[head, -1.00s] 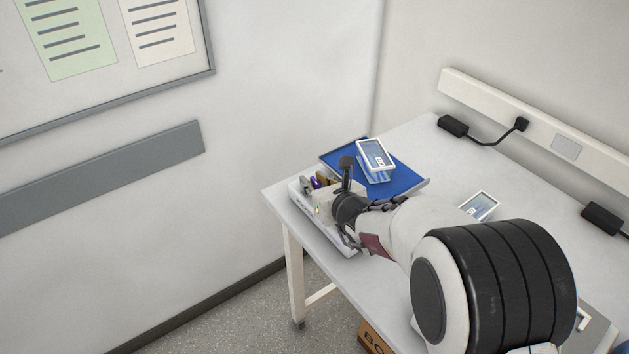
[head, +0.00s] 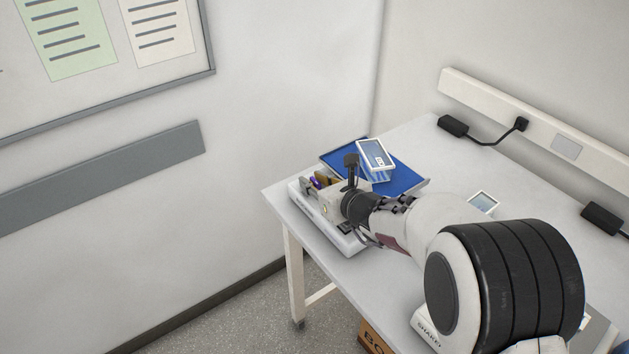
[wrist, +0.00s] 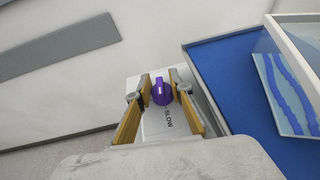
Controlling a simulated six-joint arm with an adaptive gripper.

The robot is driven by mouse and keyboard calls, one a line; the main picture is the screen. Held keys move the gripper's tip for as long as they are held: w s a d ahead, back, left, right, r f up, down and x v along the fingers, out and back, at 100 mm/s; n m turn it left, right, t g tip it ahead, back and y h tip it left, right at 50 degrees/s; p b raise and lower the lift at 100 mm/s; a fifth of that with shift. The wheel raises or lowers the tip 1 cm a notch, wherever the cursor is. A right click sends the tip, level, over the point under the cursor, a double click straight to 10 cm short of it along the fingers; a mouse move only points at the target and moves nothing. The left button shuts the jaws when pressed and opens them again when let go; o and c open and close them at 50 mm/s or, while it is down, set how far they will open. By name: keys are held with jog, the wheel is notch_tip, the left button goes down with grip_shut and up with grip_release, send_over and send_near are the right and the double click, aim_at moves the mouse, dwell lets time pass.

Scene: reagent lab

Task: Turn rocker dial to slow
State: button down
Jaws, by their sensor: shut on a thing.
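The word SLOW is printed on the panel just below and right of the dial. My gripper (wrist: 163,88) has its two tan fingers on either side of the dial and is shut on it. In the head view the white rocker (head: 337,236) stands at the table's left corner, with my gripper (head: 322,182) over it. My wrist hides much of the rocker there.
A blue tray (head: 408,184) lies just behind and right of the rocker, with a white-framed item (head: 374,154) propped on it. Another small framed item (head: 483,202) lies on the white table (head: 425,150). A wall lies close on the left.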

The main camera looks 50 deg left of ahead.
jog(key=shift+r, duration=0.15)
jog(key=c, duration=1.8)
grip_release()
jog(key=shift+d, duration=0.1)
jog(key=shift+v, duration=5.85)
